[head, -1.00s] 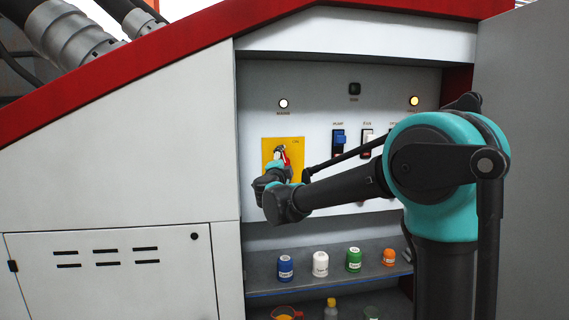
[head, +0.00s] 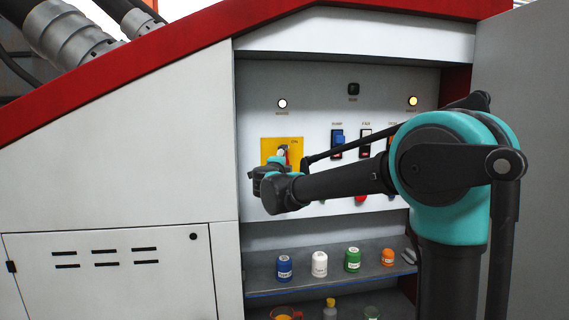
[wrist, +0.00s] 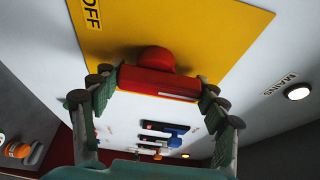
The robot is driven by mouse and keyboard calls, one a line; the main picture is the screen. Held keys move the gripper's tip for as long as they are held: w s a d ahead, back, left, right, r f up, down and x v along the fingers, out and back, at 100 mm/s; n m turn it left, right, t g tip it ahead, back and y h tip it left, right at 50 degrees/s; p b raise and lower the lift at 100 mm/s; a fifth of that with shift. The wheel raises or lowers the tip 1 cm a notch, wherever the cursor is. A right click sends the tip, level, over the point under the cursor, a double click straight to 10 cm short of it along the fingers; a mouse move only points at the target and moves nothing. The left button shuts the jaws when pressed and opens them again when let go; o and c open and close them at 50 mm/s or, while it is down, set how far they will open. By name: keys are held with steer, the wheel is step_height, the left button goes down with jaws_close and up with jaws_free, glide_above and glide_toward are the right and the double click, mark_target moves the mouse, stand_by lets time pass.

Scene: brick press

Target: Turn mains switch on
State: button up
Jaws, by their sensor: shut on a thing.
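The mains switch has a red handle (wrist: 160,83) on a yellow plate (head: 270,146). In the wrist view the handle lies between both fingers of my gripper (wrist: 160,88), which is shut on it. A round red hub joins the handle to the plate. The plate's word "OFF" (wrist: 92,17) shows beside the handle's left side in the wrist view. In the head view my gripper (head: 281,160) is at the plate, and my wrist hides its lower part and most of the handle.
The mains lamp (head: 282,104) glows white above the plate; another lamp (head: 413,101) glows warm at right. A blue rocker switch (head: 338,138) and others sit right of my gripper, partly behind my arm. Several jars, including a green one (head: 353,260), stand on the shelf below.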

steer(key=o, duration=1.2)
steer(key=s, duration=0.4)
steer(key=s+a, duration=0.1)
steer(key=s, duration=0.7)
steer(key=shift+a, duration=0.15)
